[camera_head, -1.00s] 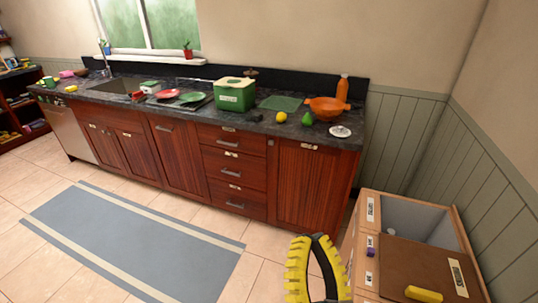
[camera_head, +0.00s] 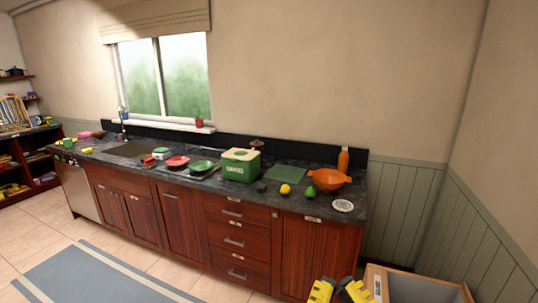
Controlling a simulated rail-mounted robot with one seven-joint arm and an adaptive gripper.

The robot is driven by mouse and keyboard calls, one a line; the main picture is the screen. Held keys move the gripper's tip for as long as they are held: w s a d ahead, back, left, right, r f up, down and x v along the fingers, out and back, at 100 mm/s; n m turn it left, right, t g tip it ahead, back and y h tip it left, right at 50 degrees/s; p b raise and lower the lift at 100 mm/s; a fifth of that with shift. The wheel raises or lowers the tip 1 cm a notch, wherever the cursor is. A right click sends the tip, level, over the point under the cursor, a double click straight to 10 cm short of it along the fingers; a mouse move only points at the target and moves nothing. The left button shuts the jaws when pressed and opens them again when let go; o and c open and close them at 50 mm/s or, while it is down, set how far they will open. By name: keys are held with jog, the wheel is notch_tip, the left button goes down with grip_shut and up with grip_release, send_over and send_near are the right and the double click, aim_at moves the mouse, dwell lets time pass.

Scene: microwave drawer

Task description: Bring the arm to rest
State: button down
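My gripper (camera_head: 339,287) shows only in part at the bottom edge of the head view, right of centre. Nothing is visible between the pieces. It is in front of the red-brown cabinets (camera_head: 318,258), to the left of a wooden box-like unit (camera_head: 425,290), and apart from the counter items in the picture.
The dark counter (camera_head: 230,195) holds a green box (camera_head: 241,165), red (camera_head: 176,162) and green (camera_head: 201,166) plates, a lemon (camera_head: 285,190), an orange colander (camera_head: 328,179) and an orange bottle (camera_head: 343,160). A grey-blue rug (camera_head: 95,278) lies on open floor.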

notch_tip(320, 180, up, 29)
jog(key=p, duration=2.6)
